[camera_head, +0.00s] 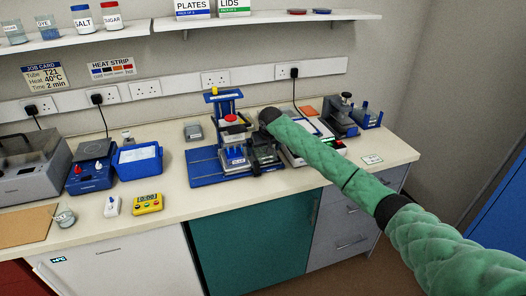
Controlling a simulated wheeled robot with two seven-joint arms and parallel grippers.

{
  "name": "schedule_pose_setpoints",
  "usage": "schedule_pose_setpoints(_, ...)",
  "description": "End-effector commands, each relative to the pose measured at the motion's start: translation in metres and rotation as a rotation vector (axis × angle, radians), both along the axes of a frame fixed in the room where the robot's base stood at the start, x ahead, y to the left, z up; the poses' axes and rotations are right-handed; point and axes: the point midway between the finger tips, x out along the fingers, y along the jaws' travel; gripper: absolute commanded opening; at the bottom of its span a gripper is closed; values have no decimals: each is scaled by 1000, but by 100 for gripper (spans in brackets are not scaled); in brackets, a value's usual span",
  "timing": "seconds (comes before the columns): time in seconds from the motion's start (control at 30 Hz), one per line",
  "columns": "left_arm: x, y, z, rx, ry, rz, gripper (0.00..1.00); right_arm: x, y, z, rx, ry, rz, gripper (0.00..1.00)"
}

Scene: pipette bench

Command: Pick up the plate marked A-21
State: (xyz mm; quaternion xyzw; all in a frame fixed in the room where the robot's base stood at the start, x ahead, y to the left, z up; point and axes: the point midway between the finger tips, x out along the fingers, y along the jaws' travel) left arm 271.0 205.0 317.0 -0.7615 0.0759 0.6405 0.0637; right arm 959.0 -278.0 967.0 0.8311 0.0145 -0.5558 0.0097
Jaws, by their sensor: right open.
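No marking A-21 can be read in the head view, so I cannot tell which thing is that plate. A blue stand (207,171) with a wide base and an upright frame is at the middle of the bench. A small blue piece with a pale label (236,162) sits low in its frame, its writing too small to read. My right gripper (263,160) points down just right of the frame, open. I cannot tell whether it touches anything. My green right arm hides part of the bench behind it. My left gripper is not in view.
A blue bin (138,161), a yellow timer (147,204) and a grey heater box (30,171) are at left. A grey device (341,118) and a blue rack (367,117) stand at back right. A small card (372,159) lies near the right edge. The front strip is mostly clear.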

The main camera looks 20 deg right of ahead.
Motion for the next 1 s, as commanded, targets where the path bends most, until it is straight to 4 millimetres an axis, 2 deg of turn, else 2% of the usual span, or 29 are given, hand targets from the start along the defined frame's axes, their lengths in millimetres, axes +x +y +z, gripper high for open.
schedule_pose_setpoints(0.3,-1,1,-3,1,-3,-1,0,1,0,-4,0,0,0,100)
schedule_pose_setpoints(0.37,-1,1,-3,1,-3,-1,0,1,0,-4,0,0,0,90)
schedule_pose_setpoints(0.53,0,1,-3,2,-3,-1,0,1,0,-4,0,0,0,57)
schedule_pose_setpoints(0.57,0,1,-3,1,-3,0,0,1,0,-4,0,0,0,55)
schedule_pose_setpoints(0.87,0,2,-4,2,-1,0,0,2,0,-2,0,-1,0,55)
schedule_pose_setpoints(1.0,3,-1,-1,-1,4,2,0,2,0,4,0,-1,0,55)
